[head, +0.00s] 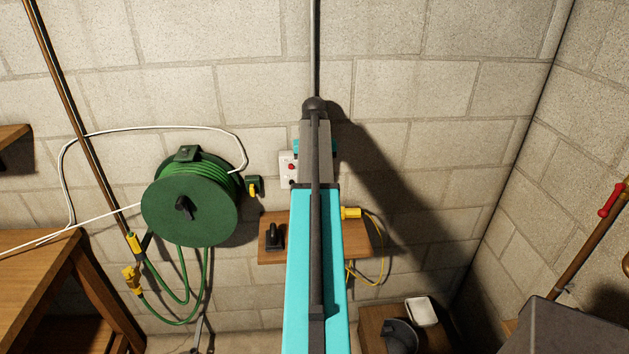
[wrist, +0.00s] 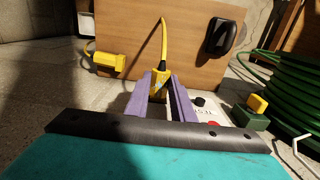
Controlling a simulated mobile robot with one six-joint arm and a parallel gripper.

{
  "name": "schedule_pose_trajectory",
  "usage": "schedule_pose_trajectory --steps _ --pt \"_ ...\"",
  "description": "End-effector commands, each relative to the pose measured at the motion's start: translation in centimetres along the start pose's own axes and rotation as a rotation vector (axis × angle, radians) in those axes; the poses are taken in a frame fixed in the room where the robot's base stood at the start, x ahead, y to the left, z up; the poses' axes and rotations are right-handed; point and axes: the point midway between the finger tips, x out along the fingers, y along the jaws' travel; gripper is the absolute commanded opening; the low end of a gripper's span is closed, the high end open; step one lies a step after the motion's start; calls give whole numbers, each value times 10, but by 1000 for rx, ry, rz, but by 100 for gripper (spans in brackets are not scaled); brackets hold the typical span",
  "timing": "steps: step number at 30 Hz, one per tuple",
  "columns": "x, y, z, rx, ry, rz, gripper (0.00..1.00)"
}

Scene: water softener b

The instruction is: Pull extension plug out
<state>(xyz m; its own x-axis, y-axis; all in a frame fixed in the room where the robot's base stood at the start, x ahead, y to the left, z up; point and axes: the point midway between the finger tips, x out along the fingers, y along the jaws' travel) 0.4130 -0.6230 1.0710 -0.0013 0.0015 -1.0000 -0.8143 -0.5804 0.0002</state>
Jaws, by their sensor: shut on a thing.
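A yellow plug (wrist: 161,76) with a yellow cable sits between the purple fingers of my gripper (wrist: 161,84) in the wrist view. The fingers are shut on it. A white socket box (wrist: 208,108) with a red and a black button is right beside it. The box also shows on the block wall in the head view (head: 287,168), partly behind my arm. My arm hides the gripper and plug in the head view. The plug's front end is hidden, so I cannot tell whether it is in the socket.
A wooden wall shelf (head: 272,251) holds a black plug-like object (head: 274,236) and a yellow connector (head: 350,213) on a yellow cable. A green hose reel (head: 190,215) and a small green-and-yellow fitting (head: 254,186) are to the left. A white container (head: 421,311) stands lower right.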

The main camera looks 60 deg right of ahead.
Motion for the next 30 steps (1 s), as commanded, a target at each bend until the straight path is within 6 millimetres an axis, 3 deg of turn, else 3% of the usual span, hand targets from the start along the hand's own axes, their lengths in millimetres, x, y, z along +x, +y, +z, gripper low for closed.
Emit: schedule_pose_trajectory --steps 30 --pt "0 0 48 -1 2 0 0"
